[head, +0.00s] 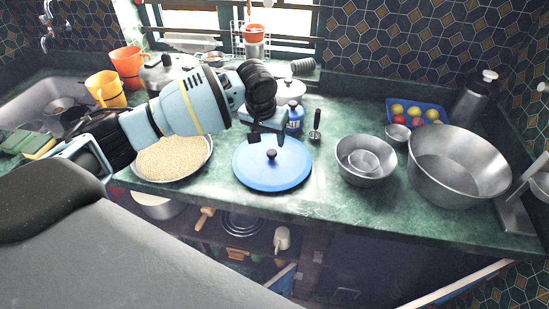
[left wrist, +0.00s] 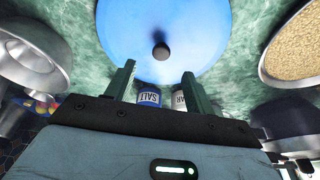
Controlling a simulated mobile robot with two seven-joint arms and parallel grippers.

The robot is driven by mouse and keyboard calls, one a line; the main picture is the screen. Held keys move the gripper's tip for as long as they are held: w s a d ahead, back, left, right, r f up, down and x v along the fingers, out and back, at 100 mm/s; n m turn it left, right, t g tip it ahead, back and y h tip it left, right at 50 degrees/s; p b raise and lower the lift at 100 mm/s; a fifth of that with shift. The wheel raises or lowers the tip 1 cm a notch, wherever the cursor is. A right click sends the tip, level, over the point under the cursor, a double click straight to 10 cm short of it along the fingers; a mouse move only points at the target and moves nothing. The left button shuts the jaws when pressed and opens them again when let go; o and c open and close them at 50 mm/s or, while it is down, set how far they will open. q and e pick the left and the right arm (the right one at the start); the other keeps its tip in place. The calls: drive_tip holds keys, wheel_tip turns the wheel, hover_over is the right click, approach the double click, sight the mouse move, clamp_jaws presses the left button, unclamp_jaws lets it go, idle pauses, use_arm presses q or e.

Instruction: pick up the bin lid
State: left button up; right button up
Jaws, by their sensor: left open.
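The bin lid is a round blue disc (head: 270,172) with a small dark knob in its middle, lying flat on the green counter near the front edge. My left gripper (head: 267,137) hangs above its back part, apart from the knob, and is open and empty. In the left wrist view the blue lid (left wrist: 170,25) is beyond the two fingers (left wrist: 155,80), and its dark knob (left wrist: 161,51) lies roughly in line with the gap between them. My right gripper is in neither view.
A bowl of grain (head: 173,160) stands left of the lid. Metal bowls (head: 366,165) and a large basin (head: 458,170) stand to the right. A sink (head: 45,100) is far left.

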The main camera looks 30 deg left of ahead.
sight(272, 152)
use_arm(q)
drive_tip(key=shift+x, duration=0.95)
drive_tip(key=shift+w+f, duration=0.2)
drive_tip(key=shift+f, duration=0.25)
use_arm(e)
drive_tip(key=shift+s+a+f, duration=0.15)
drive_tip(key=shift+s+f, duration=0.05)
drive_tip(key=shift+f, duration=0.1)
use_arm(q)
drive_tip(key=b+x, duration=0.1)
drive_tip(key=x, duration=0.4)
drive_tip(key=shift+a, duration=0.2)
drive_tip(key=shift+r, duration=0.1)
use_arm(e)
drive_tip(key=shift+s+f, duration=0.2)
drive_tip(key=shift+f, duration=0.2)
use_arm(q)
drive_tip(key=c, duration=1.1)
